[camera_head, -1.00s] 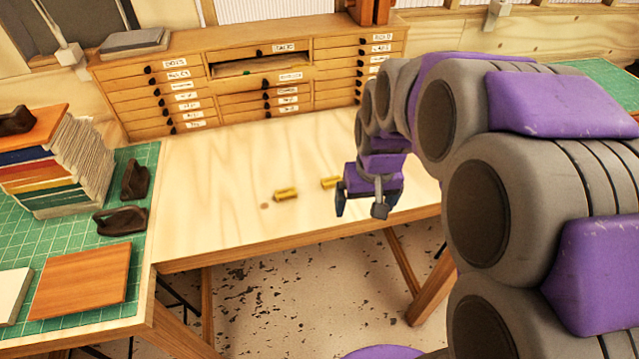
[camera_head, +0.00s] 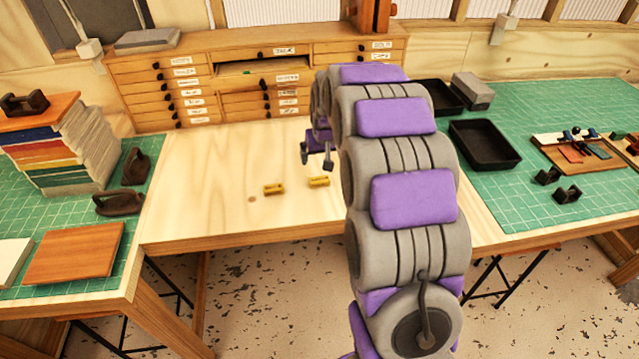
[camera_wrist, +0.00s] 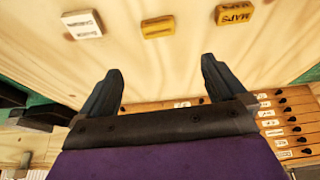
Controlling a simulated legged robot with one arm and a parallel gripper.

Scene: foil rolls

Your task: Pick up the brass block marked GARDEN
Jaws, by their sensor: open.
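Two brass blocks lie on the pale wooden table. The left one in the head view (camera_head: 273,189) reads MAPS in the wrist view (camera_wrist: 235,13). The other brass block (camera_head: 318,181) lies to its right, and the wrist view shows it near the top middle (camera_wrist: 158,27); its lettering is too small to read surely, so I cannot confirm GARDEN. My gripper (camera_head: 316,160) is open and empty, with its fingers pointing down, behind the right block in the head view. In the wrist view the gap between its fingers (camera_wrist: 160,66) lines up below that unread block, apart from it.
A white lettered block (camera_wrist: 83,24) lies beside the brass ones in the wrist view; my arm hides that area in the head view. A labelled drawer cabinet (camera_head: 160,90) stands behind. Green mats flank the table, with black trays (camera_head: 485,145) at right. The table's front left is clear.

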